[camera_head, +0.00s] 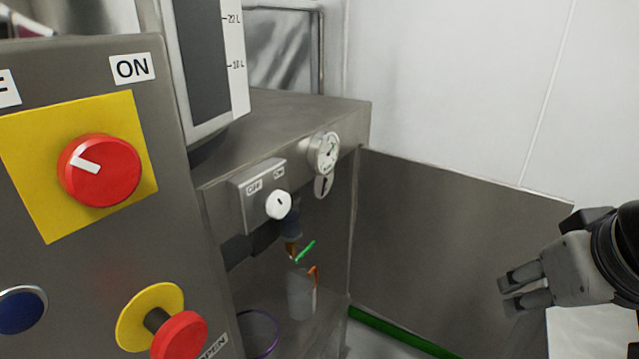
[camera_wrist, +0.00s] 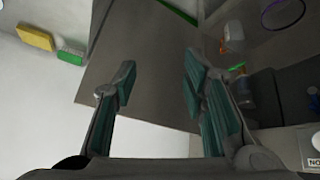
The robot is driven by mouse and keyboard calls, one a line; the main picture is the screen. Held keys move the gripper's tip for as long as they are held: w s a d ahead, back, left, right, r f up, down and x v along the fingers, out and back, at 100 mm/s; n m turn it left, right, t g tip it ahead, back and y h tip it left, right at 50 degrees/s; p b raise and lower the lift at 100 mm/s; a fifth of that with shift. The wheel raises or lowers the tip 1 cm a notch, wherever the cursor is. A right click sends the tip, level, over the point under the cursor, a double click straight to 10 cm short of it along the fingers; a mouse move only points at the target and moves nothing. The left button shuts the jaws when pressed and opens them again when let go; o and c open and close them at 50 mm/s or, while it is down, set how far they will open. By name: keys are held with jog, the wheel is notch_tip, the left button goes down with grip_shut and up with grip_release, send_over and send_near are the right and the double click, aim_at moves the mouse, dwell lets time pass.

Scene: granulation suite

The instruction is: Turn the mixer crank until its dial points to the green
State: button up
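My gripper (camera_head: 508,292) is at the right of the head view, in front of the grey panel and well apart from the machine. In the wrist view its two fingers (camera_wrist: 160,85) stand apart with nothing between them. No green zone on a dial can be told.
A red rotary knob (camera_head: 100,170) on a yellow plate and a red push button (camera_head: 180,336) are on the near left panel. A white knob (camera_head: 278,204) sits on an OFF/ON box. Below is a bottle (camera_head: 300,294). The wrist view shows yellow (camera_wrist: 35,37) and green (camera_wrist: 71,56) blocks.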

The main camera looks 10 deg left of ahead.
jog(key=w+a+f+n+t+y+b, duration=0.2)
jog(key=w+a+f+n+t+b, duration=0.15)
jog(key=w+a, duration=0.5)
jog(key=w+a+f+n+t+y+b, duration=0.25)
jog(key=w+a+n+b, duration=0.2)
jog(key=w, duration=0.75)
jog(key=s+a+f+n+g+y+b, duration=0.1)
jog(key=a+f+n+g+y+b, duration=0.2)
jog(key=a, duration=0.5)
jog(key=s+a+f+n+g+y+b, duration=0.1)
jog(key=a+n+y+b, duration=0.2)
jog(key=a+y, duration=0.3)
jog(key=s+a+f+n+g+y+b, duration=0.15)
jog(key=a+n+y+b, duration=0.25)
jog(key=a, duration=0.5)
jog(key=shift+m, duration=0.3)
jog(key=x, duration=0.8)
jog(key=f+b+x, duration=0.1)
jog(key=x, duration=0.4)
jog(key=shift+w+d, duration=0.15)
jog(key=shift+w, duration=0.3)
grip_shut()
